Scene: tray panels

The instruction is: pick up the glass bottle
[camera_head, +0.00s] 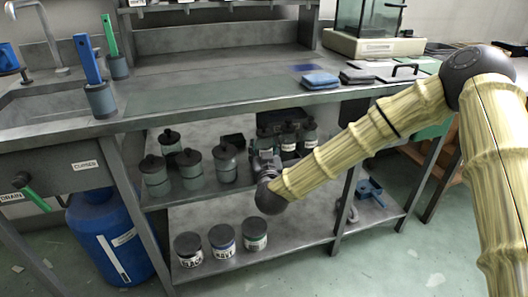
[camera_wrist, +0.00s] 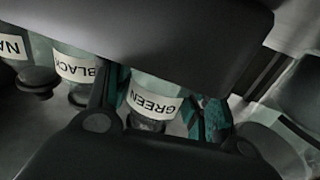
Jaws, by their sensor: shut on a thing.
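The glass bottle (camera_wrist: 150,90) with a white GREEN label sits between the teal-lined fingers of my gripper (camera_wrist: 164,104) in the wrist view. My gripper is shut on it. Dark gripper parts hide much of the bottle there. In the head view, my gripper (camera_head: 265,158) reaches onto the middle shelf, beside a cluster of small labelled bottles (camera_head: 288,142), and covers part of that cluster. Two more bottles stand to the left in the wrist view, one labelled BLACK (camera_wrist: 75,65) and one partly cut off (camera_wrist: 15,47).
Grey lidded canisters (camera_head: 190,170) stand left of my gripper on the same shelf (camera_head: 215,198). Labelled jars (camera_head: 221,241) stand on the lower shelf. The bench top (camera_head: 200,95) runs above, and a shelf post (camera_head: 345,200) stands to the right.

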